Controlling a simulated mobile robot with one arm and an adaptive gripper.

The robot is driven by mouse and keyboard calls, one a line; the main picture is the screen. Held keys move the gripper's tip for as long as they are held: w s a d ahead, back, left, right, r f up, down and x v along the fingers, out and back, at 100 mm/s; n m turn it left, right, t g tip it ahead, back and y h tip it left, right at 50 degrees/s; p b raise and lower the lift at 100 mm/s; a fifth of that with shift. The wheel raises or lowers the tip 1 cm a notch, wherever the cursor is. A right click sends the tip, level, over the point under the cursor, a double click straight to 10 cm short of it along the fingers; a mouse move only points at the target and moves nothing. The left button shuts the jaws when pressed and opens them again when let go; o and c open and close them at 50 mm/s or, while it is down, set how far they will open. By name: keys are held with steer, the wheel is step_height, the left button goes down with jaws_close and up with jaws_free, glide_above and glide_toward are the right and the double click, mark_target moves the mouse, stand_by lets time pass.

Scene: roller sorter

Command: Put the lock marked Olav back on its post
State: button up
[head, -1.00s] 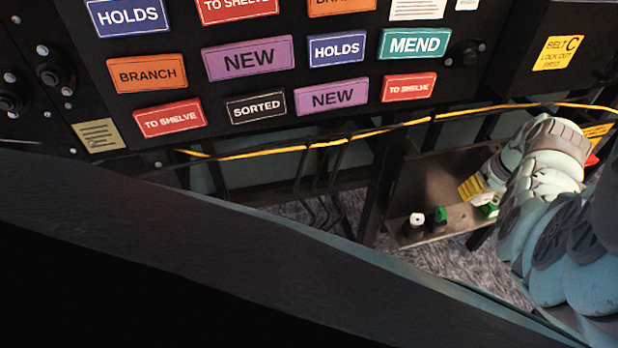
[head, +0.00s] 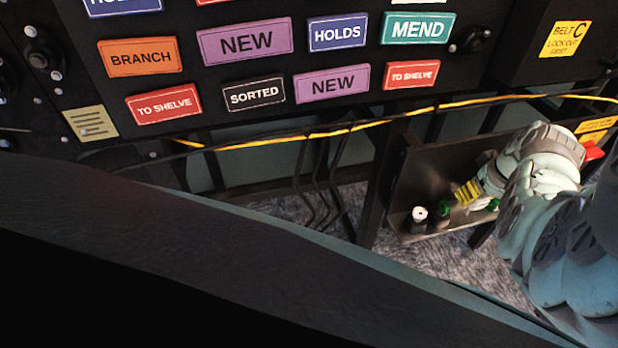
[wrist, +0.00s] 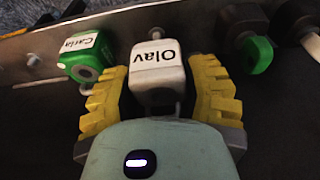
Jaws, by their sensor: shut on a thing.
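A white lock marked Olav (wrist: 158,65) sits between the yellow fingers of my gripper (wrist: 160,95) in the wrist view. My gripper is shut on it. A grey post end (wrist: 153,32) shows just beyond the lock; I cannot tell whether the lock is on it or only in front of it. In the head view my gripper (head: 468,194) is low at the dark metal shelf (head: 418,180), and its fingers and arm largely hide the Olav lock.
A green lock marked Carla (wrist: 84,55) is close left of my fingers. A yellow cable (head: 400,120) runs above the shelf, below the sign panel (head: 290,65).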

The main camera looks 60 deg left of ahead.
mark_target(464, 208)
steer(key=shift+f, duration=0.25)
steer(key=shift+f+b, duration=1.05)
steer(key=shift+f, duration=0.05)
steer(key=shift+f+b, duration=0.35)
steer(key=shift+f, duration=0.1)
stand_by(0.4)
steer(key=o, duration=1.3)
steer(key=shift+s, duration=0.1)
steer(key=shift+r, duration=0.1)
